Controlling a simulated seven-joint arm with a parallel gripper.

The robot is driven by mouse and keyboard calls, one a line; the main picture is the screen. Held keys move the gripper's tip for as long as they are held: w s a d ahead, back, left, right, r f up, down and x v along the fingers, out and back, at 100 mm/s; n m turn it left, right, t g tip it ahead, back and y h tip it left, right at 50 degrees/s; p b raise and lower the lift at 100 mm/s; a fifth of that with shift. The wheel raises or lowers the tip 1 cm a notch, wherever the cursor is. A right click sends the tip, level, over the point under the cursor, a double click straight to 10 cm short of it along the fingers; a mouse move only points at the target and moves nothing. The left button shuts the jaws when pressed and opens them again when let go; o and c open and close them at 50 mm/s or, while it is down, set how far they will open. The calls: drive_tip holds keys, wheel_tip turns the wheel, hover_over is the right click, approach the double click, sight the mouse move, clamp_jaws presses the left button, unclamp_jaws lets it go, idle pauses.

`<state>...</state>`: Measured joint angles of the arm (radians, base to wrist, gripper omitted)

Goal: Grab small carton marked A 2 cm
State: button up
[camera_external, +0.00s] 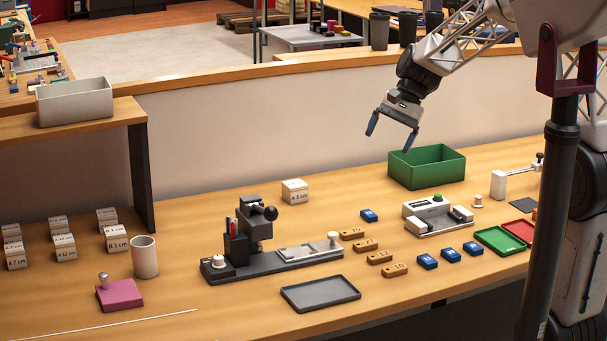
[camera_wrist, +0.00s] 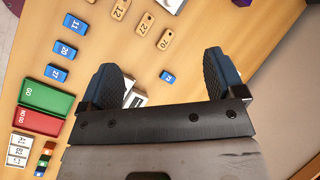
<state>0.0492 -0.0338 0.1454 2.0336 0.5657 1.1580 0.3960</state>
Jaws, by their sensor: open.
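A small white carton (camera_external: 295,191) stands alone on the table behind the marking machine; its label appears to read A 2 cm, though the print is tiny. My gripper (camera_external: 391,134) is open and empty. It hangs high above the table, to the right of this carton and well above it, over the area left of the green bin. In the wrist view my gripper (camera_wrist: 162,76) shows its two dark blue fingers spread apart with nothing held. I cannot make out the carton in the wrist view.
Several similar cartons (camera_external: 65,247) stand at the far left. The marking machine (camera_external: 242,240) is just in front of the lone carton. A green bin (camera_external: 427,167) stands at the back right. Brown blocks (camera_external: 379,257) and blue blocks (camera_external: 450,255) lie in front.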

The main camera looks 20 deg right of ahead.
drive_tip(key=w+a+f+m+y, duration=0.15)
drive_tip(key=w+f, duration=0.25)
drive_tip(key=w, duration=0.5)
drive_tip(key=w+f+m+y, duration=0.2)
drive_tip(key=w+f+m, duration=0.15)
drive_tip(key=w, duration=0.55)
drive_tip(key=m+y, duration=0.4)
approach(295, 190)
drive_tip(key=w+f, duration=0.2)
drive_tip(key=shift+w+a+f, duration=0.2)
drive_tip(key=shift+w+a, duration=0.15)
drive_tip(key=shift+x, duration=1.3)
drive_tip(key=shift+a, duration=0.1)
drive_tip(key=shift+x, duration=2.55)
